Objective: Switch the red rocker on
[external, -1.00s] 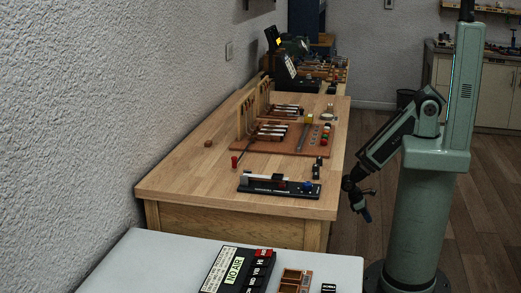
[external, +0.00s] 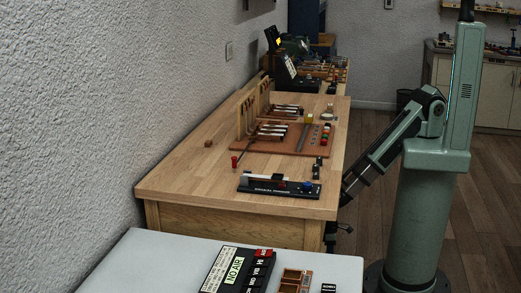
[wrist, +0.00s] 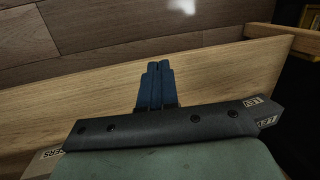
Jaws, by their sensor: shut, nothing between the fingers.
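A black panel (external: 237,268) with a pale "NO AIR" label lies on the grey-white table in the foreground of the external view. A red rocker-like key (external: 264,253) sits at the far end of its row of dark keys; its on or off position is too small to tell. My gripper (wrist: 157,68) shows in the wrist view with its blue fingers together and empty, in front of a plain wooden surface. In the external view, my gripper (external: 333,236) is low beside the bench's near right corner, apart from the panel and partly hidden.
The wooden bench (external: 190,183) carries a black device (external: 262,188), a red peg-like piece (external: 234,161) and a brown board (external: 285,143) with parts. A wooden tray (external: 292,278) stands right of the panel.

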